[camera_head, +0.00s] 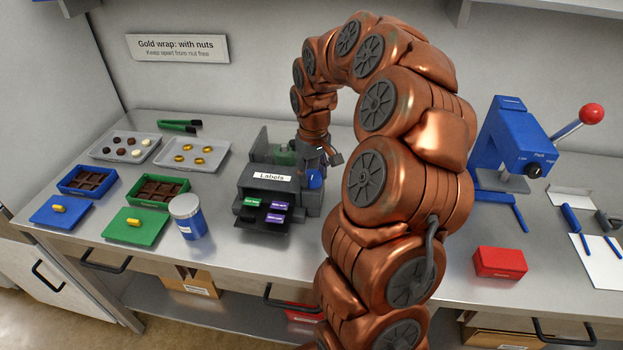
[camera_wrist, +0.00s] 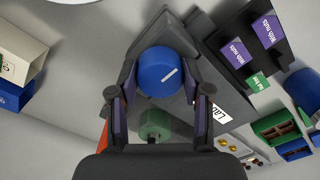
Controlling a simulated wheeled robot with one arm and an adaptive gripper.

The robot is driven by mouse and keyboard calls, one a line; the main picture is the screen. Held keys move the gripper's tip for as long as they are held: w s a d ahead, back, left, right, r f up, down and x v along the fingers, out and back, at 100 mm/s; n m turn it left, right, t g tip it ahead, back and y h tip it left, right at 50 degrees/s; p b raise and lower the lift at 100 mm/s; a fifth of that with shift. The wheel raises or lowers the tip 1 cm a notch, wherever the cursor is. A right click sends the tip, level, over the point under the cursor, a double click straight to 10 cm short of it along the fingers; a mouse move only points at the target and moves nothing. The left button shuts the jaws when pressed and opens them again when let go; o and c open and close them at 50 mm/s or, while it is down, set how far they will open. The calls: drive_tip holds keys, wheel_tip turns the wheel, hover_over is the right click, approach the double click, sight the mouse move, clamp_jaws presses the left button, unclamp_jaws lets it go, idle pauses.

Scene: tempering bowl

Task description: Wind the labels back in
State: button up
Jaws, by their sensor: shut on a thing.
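The grey label dispenser (camera_head: 262,182), marked "Labels", stands mid-bench. Its black front tray (camera_head: 262,222) carries purple and green labels. In the wrist view purple "With nuts" labels (camera_wrist: 236,52) and a green label (camera_wrist: 257,82) stick out on the tray. A blue knob (camera_head: 316,178) is on the dispenser's right side. A green knob (camera_head: 285,157) is farther back. My gripper (camera_wrist: 160,90) is shut on the blue knob (camera_wrist: 159,73), one finger on each side. The green knob (camera_wrist: 155,124) shows below it there. In the head view my arm partly hides the grip.
A blue press (camera_head: 512,150) with a red-knobbed lever and a red box (camera_head: 500,262) stand right. Bare bench lies in front of the dispenser.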

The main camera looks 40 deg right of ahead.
drive_tip(key=n+b, duration=0.2)
drive_tip(key=n, duration=0.2)
drive_tip(key=shift+f+n, duration=0.1)
drive_tip(key=shift+n, duration=0.2)
drive_tip(key=n+b, duration=0.1)
drive_tip(key=n, duration=0.3)
drive_tip(key=shift+n, duration=0.3)
drive_tip(key=n, duration=0.4)
drive_tip(key=shift+n, duration=0.3)
drive_tip(key=n+p, duration=0.1)
drive_tip(key=n, duration=0.4)
drive_tip(key=n+p, duration=0.2)
drive_tip(key=n, duration=0.3)
drive_tip(key=shift+a+n, duration=0.1)
drive_tip(key=shift+n, duration=0.3)
drive_tip(key=n+p, duration=0.1)
drive_tip(key=n, duration=0.3)
drive_tip(key=shift+p, duration=0.4)
drive_tip(key=n+p, duration=0.2)
drive_tip(key=n, duration=0.2)
drive_tip(key=shift+r+p, duration=0.2)
drive_tip(key=shift+p, duration=0.2)
drive_tip(key=shift+n+p, duration=1.1)
drive_tip(key=shift+p, duration=0.15)
drive_tip(key=shift+f+n+p, duration=0.1)
drive_tip(key=shift+n+p, duration=0.4)
drive_tip(key=shift+p, duration=0.2)
